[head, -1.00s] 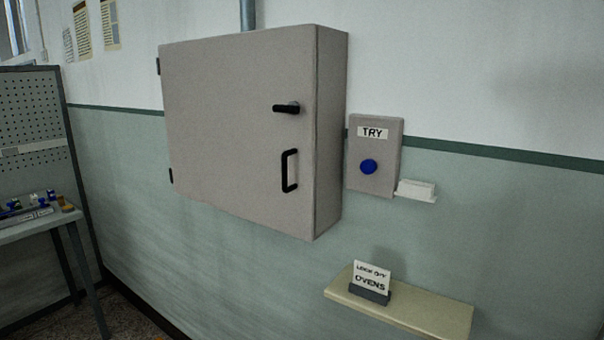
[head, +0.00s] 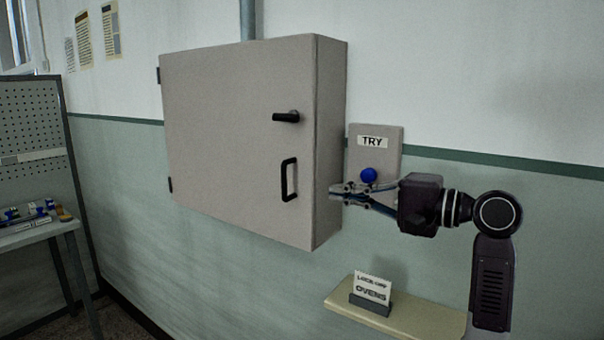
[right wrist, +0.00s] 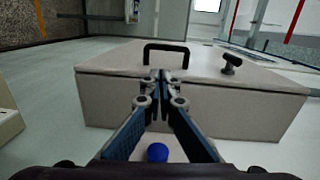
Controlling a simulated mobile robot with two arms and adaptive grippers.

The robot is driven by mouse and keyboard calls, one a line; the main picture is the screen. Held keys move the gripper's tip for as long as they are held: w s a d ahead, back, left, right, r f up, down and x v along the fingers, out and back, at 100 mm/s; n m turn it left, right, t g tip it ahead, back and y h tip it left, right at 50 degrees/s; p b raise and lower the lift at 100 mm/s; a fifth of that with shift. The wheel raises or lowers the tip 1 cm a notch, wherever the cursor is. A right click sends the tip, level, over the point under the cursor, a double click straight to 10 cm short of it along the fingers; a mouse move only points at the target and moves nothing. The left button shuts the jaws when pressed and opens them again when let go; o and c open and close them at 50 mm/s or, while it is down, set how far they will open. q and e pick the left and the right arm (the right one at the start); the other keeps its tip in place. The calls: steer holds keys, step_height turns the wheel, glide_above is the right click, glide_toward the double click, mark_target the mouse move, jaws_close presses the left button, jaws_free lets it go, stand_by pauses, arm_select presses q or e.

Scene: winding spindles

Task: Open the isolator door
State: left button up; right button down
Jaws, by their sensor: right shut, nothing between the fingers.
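The grey isolator cabinet (head: 330,120) hangs on the wall, and its door (head: 225,130) is shut. A black lever (head: 287,117) lies level on the door, pointing left. Below it is a black D-shaped pull handle (head: 289,180). My right gripper (head: 335,190) is shut and empty, beside the cabinet's right side. In the right wrist view my right gripper (right wrist: 160,77) points towards the pull handle (right wrist: 165,46), apart from it, with the lever (right wrist: 231,63) to the right. My left gripper is out of view.
The TRY box (head: 374,143) with a blue button (head: 368,175) is on the wall right behind my gripper. A small shelf (head: 425,318) below holds an OVENS sign (head: 372,289). A bench (head: 40,232) with small items stands at far left.

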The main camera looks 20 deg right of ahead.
mark_target(301, 173)
steer(key=shift+y, duration=0.3)
steer(key=w+a+r+p, duration=0.1)
steer(key=w+a, duration=0.1)
steer(key=w+a+p, duration=0.1)
steer(key=w+a, duration=0.1)
steer(key=w+a+r+p, duration=0.1)
steer(key=w, duration=0.1)
steer(key=shift+w+a+r, duration=0.2)
steer(key=shift+a+r, duration=0.15)
steer(key=shift+a, duration=0.05)
steer(key=shift+w+a+f, duration=0.1)
steer(key=shift+w+a, duration=0.1)
steer(key=shift+w, duration=0.15)
